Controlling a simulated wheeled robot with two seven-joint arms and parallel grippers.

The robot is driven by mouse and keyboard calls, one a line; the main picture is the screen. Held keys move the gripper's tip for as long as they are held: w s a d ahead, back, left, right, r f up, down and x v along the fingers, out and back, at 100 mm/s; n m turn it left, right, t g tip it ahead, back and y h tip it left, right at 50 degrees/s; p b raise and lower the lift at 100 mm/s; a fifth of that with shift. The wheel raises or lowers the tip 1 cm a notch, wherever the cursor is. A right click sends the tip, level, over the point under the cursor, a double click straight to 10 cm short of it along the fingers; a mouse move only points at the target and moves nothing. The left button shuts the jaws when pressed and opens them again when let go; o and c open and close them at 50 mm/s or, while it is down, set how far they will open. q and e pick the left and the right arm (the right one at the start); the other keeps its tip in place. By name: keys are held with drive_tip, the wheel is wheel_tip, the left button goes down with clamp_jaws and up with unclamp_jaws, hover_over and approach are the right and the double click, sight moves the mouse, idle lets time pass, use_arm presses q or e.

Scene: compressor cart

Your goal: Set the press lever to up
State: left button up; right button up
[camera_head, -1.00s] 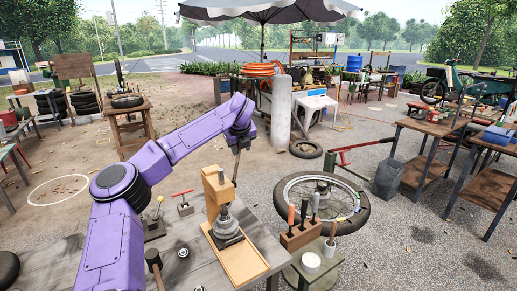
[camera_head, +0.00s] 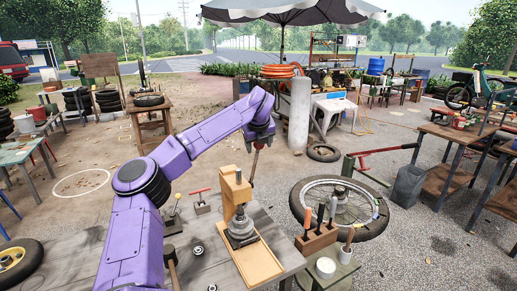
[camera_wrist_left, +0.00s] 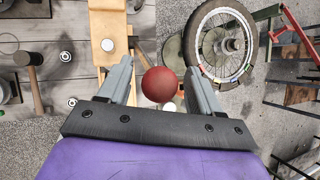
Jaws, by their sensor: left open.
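The press (camera_head: 232,190) is a wooden upright with a grey metal part on a light wooden base, on the grey workbench. Its lever (camera_head: 255,165) shows as a thin, steep rod rising behind the upright. In the left wrist view a red ball knob (camera_wrist_left: 162,85) lies between the fingers of my open left gripper (camera_wrist_left: 160,70). The fingers are on both sides of the ball, and I see no clear contact. In the head view my left gripper (camera_head: 260,136) is at the top of the rod and hides its upper end. My right gripper is not in view.
On the workbench (camera_head: 205,240), a small red-handled clamp (camera_head: 201,203) and a mallet (camera_head: 171,265) are left of the press. A tool block (camera_head: 316,238) with handles and a wheel (camera_head: 340,205) are to the right. Open ground is beyond the bench.

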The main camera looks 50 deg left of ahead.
use_arm(q)
drive_tip(key=b+v, duration=0.2)
drive_tip(key=v, duration=0.6)
drive_tip(key=shift+s+r, duration=0.3)
